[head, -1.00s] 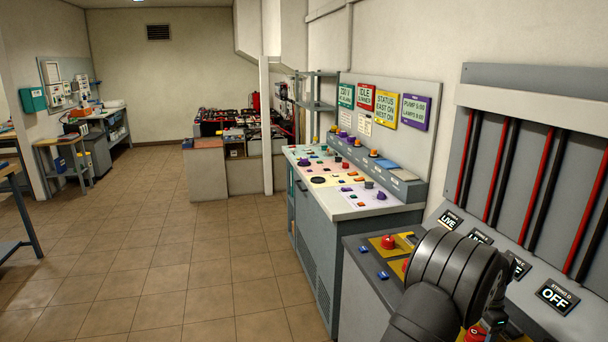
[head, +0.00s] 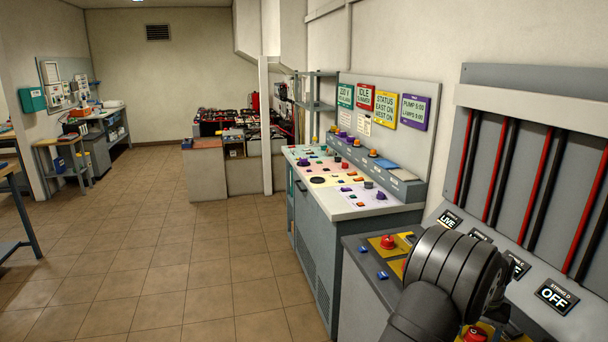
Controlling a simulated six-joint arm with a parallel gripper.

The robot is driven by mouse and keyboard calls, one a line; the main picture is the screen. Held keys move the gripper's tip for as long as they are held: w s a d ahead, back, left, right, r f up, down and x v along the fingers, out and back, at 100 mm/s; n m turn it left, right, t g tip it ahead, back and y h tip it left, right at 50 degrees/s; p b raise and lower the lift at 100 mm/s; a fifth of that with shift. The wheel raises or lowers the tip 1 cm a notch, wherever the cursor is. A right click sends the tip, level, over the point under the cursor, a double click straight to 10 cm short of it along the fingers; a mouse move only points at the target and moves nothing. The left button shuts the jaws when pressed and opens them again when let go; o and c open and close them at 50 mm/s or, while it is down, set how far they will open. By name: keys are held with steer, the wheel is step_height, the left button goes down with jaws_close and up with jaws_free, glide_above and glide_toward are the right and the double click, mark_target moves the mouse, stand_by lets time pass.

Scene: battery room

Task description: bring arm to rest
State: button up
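My dark grey arm (head: 449,280) fills the lower right of the head view, over the grey cabinet with red buttons. Its ringed wrist part stands in front of the string panel. My gripper's fingers are hidden behind the arm or out of the picture, so what they hold or touch cannot be told.
The grey cabinet (head: 362,290) carries a red button (head: 388,242) on a yellow plate. Behind it stands a control desk (head: 364,205) with coloured knobs. The string panel (head: 506,150) with red and black bars is at right. The tiled floor (head: 180,270) at left is clear.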

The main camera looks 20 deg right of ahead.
steer(key=n, duration=0.6)
steer(key=shift+n, duration=0.3)
steer(key=o, duration=0.7)
steer(key=s+d+r+n, duration=0.2)
steer(key=s+r, duration=0.3)
steer(key=r, duration=0.5)
steer(key=s+d+r+n, duration=0.25)
steer(key=s+r, duration=0.35)
steer(key=r, duration=0.3)
steer(key=shift+m, duration=0.45)
steer(key=f, duration=0.9)
steer(key=shift+w+f, duration=0.25)
steer(key=shift+f, duration=0.05)
step_height(320, 180, up, 10)
